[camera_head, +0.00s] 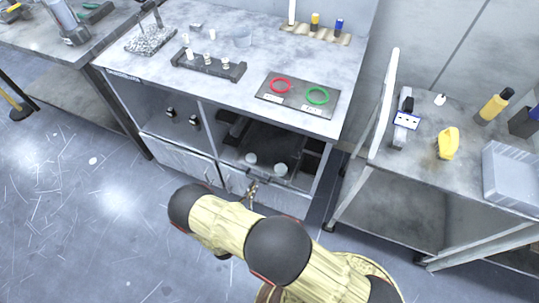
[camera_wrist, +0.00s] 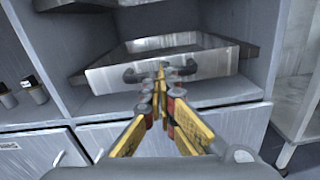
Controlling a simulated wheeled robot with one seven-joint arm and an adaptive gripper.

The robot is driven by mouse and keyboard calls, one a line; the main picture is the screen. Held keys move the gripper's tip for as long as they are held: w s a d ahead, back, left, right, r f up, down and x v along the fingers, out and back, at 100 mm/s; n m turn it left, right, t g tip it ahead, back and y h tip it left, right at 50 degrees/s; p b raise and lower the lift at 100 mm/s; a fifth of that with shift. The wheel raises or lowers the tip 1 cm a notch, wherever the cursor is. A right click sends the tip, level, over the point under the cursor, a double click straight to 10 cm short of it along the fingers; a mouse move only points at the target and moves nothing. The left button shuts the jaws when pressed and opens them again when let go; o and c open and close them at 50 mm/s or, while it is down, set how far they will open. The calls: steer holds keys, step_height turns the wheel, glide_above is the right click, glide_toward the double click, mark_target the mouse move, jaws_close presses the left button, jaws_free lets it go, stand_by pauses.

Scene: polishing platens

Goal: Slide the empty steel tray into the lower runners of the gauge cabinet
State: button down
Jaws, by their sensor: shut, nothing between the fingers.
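The steel tray shows in the wrist view, with its front wall (camera_wrist: 218,64) facing me and a dark handle across it. It sits inside the open right bay of the gauge cabinet (camera_wrist: 255,90), its visible inside empty. Its rear and the runners are not clear. My gripper (camera_wrist: 160,72) has its yellow fingers closed together, tips at the middle of the tray's front by the handle. I cannot tell whether they touch it. In the head view my gripper (camera_head: 254,184) is low in front of the cabinet (camera_head: 190,92), and the tray is hard to make out there.
Another metal edge (camera_wrist: 75,4) hangs above the tray in the wrist view. Dark-topped items (camera_wrist: 33,90) stand in the left bay. Closed drawers (camera_head: 180,160) lie below. The cabinet top carries a mat with red and green rings (camera_head: 298,94). A side bench (camera_head: 420,150) stands right.

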mark_target(261, 173)
steer(key=shift+w+d, duration=0.15)
steer(key=shift+w, duration=0.1)
steer(key=shift+w+d, duration=0.1)
steer(key=shift+w, duration=0.2)
steer(key=shift+w+d, duration=0.15)
steer(key=shift+w, duration=0.15)
steer(key=shift+w+d, duration=0.1)
steer(key=shift+w, duration=0.2)
steer(key=shift+b+x, duration=0.5)
steer(key=shift+x, duration=1.9)
steer(key=shift+w+d, duration=0.15)
steer(key=shift+w, duration=0.15)
steer(key=shift+s, duration=0.1)
